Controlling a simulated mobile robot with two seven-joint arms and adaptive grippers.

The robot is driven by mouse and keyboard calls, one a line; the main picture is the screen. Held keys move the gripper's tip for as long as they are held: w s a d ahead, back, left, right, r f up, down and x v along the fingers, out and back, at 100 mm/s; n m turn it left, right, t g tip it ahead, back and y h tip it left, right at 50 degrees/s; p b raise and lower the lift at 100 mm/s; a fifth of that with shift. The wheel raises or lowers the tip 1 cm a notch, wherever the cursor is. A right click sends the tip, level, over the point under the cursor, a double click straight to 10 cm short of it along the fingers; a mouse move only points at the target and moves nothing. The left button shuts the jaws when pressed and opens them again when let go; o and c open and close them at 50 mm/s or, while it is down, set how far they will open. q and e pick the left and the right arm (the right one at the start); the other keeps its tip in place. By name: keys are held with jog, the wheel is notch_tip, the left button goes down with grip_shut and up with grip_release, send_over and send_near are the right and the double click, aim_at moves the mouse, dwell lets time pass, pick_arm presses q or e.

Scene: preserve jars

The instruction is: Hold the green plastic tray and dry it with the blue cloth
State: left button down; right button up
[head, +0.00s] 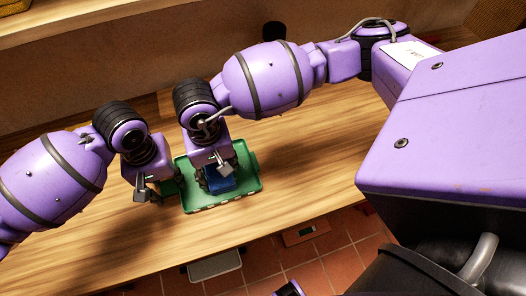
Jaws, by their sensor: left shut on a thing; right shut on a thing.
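The green plastic tray (247,181) is on or just above the wooden table; I cannot tell which. My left gripper (168,199) is at the tray's left edge and shut on it, with its fingers partly hidden. The blue cloth (221,183) is a small bunched patch over the tray's inner floor. My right gripper (217,187) points down over the tray and is shut on the cloth, hiding part of it. Whether the cloth touches the tray floor is hard to tell.
The wooden table (310,150) is clear to the right of the tray. Its front edge runs below the tray, with a red tiled floor (330,255) beyond. A grey flat-topped object (215,265) sits below the edge. A wall (110,65) closes the back.

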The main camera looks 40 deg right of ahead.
dwell(0.6)
jog(key=shift+s+d+r, duration=0.1)
jog(key=shift+s+d, duration=0.15)
jog(key=shift+d, duration=0.65)
jog(key=shift+s+d+r, duration=0.1)
jog(key=shift+s+d, duration=0.1)
jog(key=shift+d, duration=0.65)
jog(key=shift+a, duration=0.1)
jog(key=shift+w+a+r, duration=0.1)
jog(key=shift+w+a, duration=0.1)
jog(key=shift+a, duration=0.25)
jog(key=shift+w+a+r, duration=0.1)
jog(key=shift+w+a, duration=0.1)
jog(key=shift+a, duration=0.25)
jog(key=shift+r, duration=1.5)
jog(key=shift+f, duration=1.65)
